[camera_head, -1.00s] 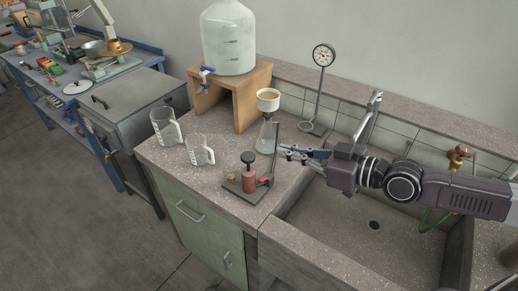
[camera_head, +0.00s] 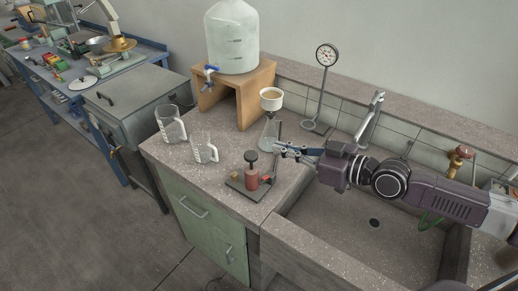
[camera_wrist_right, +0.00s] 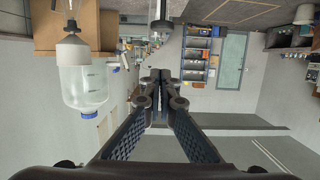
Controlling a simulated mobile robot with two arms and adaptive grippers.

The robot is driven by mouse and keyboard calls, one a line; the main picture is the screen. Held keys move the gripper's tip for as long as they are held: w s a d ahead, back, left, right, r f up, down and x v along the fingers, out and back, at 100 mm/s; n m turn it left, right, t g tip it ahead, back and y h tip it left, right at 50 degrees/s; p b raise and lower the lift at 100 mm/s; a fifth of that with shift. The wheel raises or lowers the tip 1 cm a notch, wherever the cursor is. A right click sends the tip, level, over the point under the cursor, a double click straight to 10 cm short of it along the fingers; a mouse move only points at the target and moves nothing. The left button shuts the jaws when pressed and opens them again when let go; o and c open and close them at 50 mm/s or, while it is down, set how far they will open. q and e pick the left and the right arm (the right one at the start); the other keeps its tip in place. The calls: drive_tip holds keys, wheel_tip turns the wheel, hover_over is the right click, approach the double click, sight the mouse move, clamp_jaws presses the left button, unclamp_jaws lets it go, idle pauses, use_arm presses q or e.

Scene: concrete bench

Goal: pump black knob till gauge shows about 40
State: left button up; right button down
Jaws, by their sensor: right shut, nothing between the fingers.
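The black knob (camera_head: 251,156) tops a small red pump (camera_head: 251,176) on a dark base plate, standing on the bench left of the sink. The round gauge (camera_head: 327,54) sits on a tall stand behind; its needle is too small to read. My left gripper is not in view.
Two glass jugs (camera_head: 171,124) (camera_head: 204,148) are at the left. A big bottle (camera_head: 232,38) stands on a wooden stand (camera_head: 262,80). The sink (camera_head: 350,222) lies under my right arm.

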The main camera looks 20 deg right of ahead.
drive_tip(key=x, duration=0.2)
drive_tip(key=p, duration=0.3)
hover_over(251, 162)
drive_tip(key=d, duration=0.2)
drive_tip(key=f, duration=0.1)
drive_tip(key=shift+d+f+b, duration=0.2)
drive_tip(key=shift+f+b, duration=0.5)
drive_tip(key=shift+f, duration=1.45)
wheel_tip(251, 162, down, 4)
drive_tip(key=b, duration=0.5)
drive_tip(key=shift+s+f, duration=0.15)
